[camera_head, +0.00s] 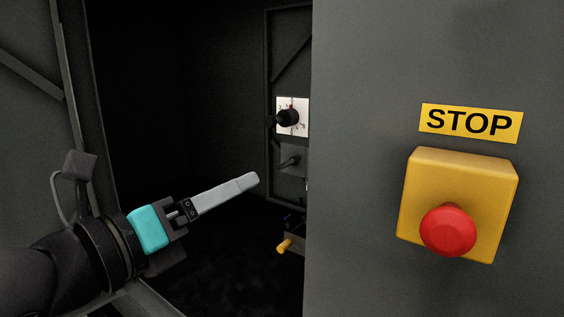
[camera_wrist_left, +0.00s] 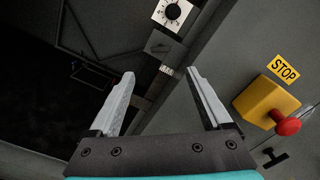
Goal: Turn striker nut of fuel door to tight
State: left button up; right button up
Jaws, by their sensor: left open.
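I cannot make out the striker nut for certain in either view. The fuel door is not clearly identifiable either. My left gripper (camera_head: 248,182) reaches in from the left in front of a dark opening, and its fingers overlap each other in the head view. In the left wrist view the gripper (camera_wrist_left: 160,74) is open, with two grey fingers apart and nothing held between them. A small pale label strip (camera_wrist_left: 166,71) shows beyond the fingertips. My right gripper is in neither view.
Inside the opening are a white dial plate with a black knob (camera_head: 288,117), a grey switch plate (camera_head: 293,160) and a yellow-tipped handle (camera_head: 284,246). A yellow box with a red STOP button (camera_head: 448,230) juts from the right panel. A black T-handle (camera_wrist_left: 274,158) shows below it.

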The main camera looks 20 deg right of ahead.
aim_at(285, 165)
pick_arm(q)
jog(key=p+x, duration=0.3)
jog(key=x, duration=1)
jog(key=shift+d, duration=0.2)
grip_shut()
